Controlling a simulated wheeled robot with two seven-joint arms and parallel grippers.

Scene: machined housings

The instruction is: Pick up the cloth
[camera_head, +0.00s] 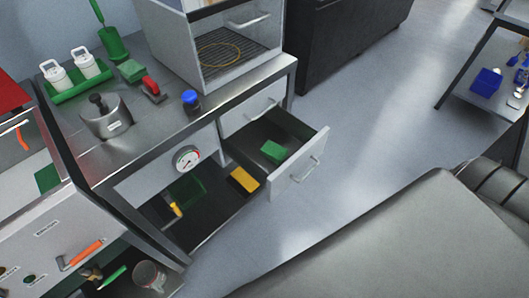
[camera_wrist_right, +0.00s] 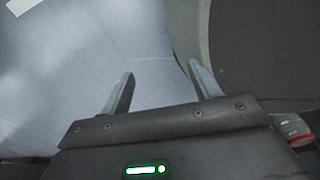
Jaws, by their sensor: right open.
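I cannot make out for certain which thing is the cloth. A small green block-like piece (camera_head: 273,151) lies in the open drawer (camera_head: 300,178) in the head view. A similar green piece (camera_head: 131,71) lies on the steel worktop, and a yellow one (camera_head: 244,180) lies at the lower shelf's edge below the drawer. My right gripper (camera_wrist_right: 162,72) shows in the right wrist view, fingers apart and empty over grey floor. It is not seen in the head view, so its distance to these pieces is unclear. My left gripper is not in view.
The worktop (camera_head: 150,128) holds a steel pot (camera_head: 107,116), white bottles on a green tray, a red-handled tool (camera_head: 152,90) and a blue-capped jar (camera_head: 191,101). The open drawer juts into the aisle. The floor (camera_head: 370,110) is clear.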

